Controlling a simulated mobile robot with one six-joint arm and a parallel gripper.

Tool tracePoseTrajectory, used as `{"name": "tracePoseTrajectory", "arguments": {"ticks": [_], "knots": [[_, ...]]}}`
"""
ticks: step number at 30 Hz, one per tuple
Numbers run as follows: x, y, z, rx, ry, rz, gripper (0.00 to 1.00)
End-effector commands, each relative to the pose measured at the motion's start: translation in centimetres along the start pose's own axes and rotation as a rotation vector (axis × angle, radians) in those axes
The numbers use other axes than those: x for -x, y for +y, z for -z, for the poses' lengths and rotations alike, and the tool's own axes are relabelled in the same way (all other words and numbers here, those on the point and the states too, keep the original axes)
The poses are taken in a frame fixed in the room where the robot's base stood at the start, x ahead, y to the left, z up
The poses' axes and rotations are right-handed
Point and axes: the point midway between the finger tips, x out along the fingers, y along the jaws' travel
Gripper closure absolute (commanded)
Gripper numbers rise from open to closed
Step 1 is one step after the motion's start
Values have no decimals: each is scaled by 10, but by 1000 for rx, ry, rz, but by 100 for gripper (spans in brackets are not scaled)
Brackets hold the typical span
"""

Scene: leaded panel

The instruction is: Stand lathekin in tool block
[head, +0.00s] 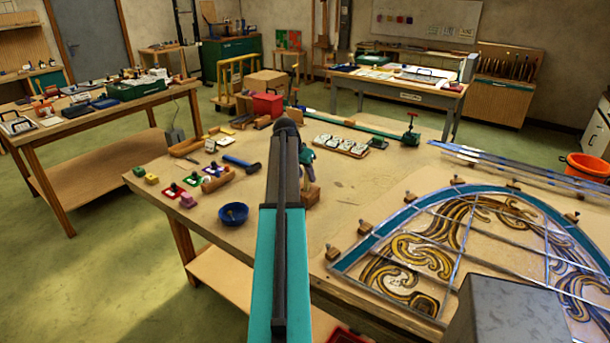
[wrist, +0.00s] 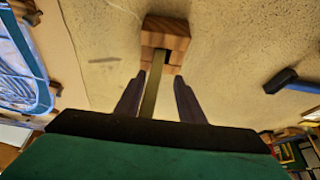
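The tool block (wrist: 165,28) is a small wooden block with a dark slot in its near face, at the top middle of the wrist view. The lathekin (wrist: 152,92) is a thin olive-tan strip running from the block's slot back between my fingers. Its far end appears to be in the slot; the depth cannot be told. My gripper (wrist: 160,76) is open around the lathekin, with gaps showing beside the strip. In the head view the block (head: 311,194) stands on the bench below my gripper (head: 308,172), and my arm hides part of the area.
A blue-handled hammer (head: 242,162), a blue bowl (head: 233,213) and small colored pieces lie left of the block. The leaded panel (head: 400,233) covers the bench's right side. A tray of white pieces (head: 337,145) lies behind. Bare bench (head: 345,185) shows right of the block.

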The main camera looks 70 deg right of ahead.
Motion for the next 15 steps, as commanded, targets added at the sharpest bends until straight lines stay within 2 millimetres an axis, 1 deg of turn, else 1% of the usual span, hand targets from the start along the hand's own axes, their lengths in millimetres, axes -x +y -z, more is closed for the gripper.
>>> {"name": "tracePoseTrajectory", "arguments": {"ticks": [5,8,15], "knots": [[7,0,0,0,1,1,65],[15,0,0,0,1,1,65],[42,0,0,0,2,1,65]]}}
